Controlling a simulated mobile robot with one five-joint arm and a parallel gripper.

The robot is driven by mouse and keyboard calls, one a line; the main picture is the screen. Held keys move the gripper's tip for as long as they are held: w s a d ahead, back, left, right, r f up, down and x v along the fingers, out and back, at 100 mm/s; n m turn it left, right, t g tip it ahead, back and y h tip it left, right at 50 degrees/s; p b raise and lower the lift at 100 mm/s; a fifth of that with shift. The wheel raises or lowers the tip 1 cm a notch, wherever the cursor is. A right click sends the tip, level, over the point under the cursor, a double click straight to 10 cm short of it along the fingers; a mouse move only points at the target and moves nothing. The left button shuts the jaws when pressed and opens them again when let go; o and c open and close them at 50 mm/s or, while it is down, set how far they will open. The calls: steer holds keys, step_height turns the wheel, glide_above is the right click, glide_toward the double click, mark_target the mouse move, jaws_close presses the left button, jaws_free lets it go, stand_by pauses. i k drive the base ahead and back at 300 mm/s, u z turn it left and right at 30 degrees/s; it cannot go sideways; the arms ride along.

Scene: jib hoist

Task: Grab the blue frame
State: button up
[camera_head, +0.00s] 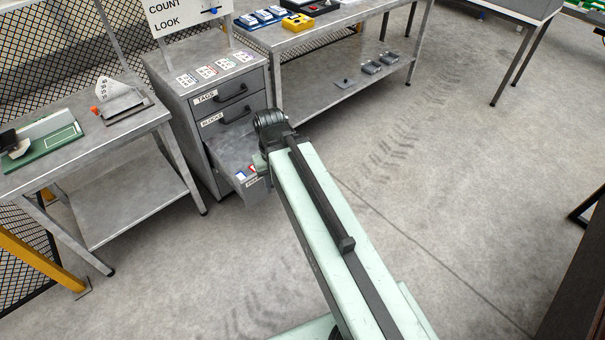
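In the head view, my pale green arm reaches up to a dark joint above a pulled-out drawer (222,153) of the grey cabinet. My gripper is hidden beyond the arm, so its fingers do not show. Small blue, white and red pieces (242,174) show at the drawer's front end, partly covered by my arm; I cannot tell whether one is a blue frame. Blue tray-like items (262,17) stand on the back bench, far from my arm.
The grey cabinet (208,100) has shut drawers labelled TAGS and BLOCKS, with cards on top. A left table (90,135) holds a green-based device. A yellow item (296,22) stands on the back bench (330,20).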

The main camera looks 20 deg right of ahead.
mark_target(241, 175)
steer(key=z, duration=0.2)
steer(key=k, duration=1.1)
steer(key=u, duration=0.8)
steer(key=i, duration=2.8)
steer(key=z, duration=1.4)
steer(key=k, duration=0.6)
steer(key=z, duration=0.15)
steer(key=i, duration=0.85)
steer(key=u, duration=0.05)
